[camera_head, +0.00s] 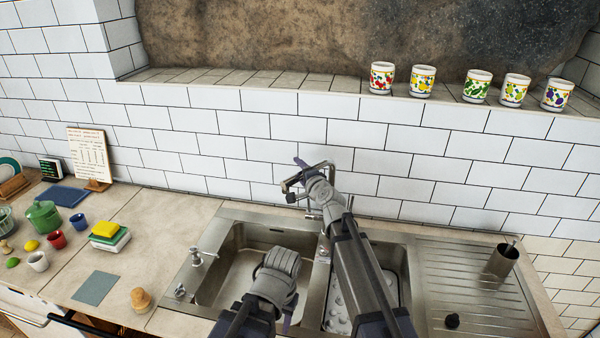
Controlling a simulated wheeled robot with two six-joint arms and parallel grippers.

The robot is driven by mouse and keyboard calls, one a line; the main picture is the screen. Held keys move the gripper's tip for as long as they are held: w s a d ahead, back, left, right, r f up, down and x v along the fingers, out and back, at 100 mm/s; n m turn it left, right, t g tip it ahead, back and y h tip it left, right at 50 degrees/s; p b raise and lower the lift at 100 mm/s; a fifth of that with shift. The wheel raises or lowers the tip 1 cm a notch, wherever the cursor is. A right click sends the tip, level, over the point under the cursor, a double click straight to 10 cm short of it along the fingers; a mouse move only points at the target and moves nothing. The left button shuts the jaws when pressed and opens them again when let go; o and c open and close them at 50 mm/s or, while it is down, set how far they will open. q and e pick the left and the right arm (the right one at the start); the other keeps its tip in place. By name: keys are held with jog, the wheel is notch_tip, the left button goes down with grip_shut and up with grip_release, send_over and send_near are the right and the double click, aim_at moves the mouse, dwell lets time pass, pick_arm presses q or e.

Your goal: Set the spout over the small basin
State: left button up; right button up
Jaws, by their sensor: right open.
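The metal spout (291,184) is a squared, bent tube at the back of the sink, its end pointing left, on the large left basin's side. My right gripper (311,181) is open and overlaps the spout in the head view; I cannot tell whether it touches. Its wrist hides much of the tap. The small basin (391,284) is the right-hand one, with a perforated insert, partly hidden behind my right forearm. My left gripper (275,280) is low over the front of the large basin (228,272), apart from the spout; its fingers are mostly hidden.
A ribbed drainboard (465,275) with a metal cup (501,260) and a black stopper (452,320) lies right. Sponges (108,235), a green pot (43,217) and small cups crowd the left counter. Several painted cups stand on the ledge (300,83). The tiled wall is close behind the tap.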

jog(key=shift+c, duration=0.2)
grip_shut()
jog(key=shift+s, duration=0.1)
dwell(1.0)
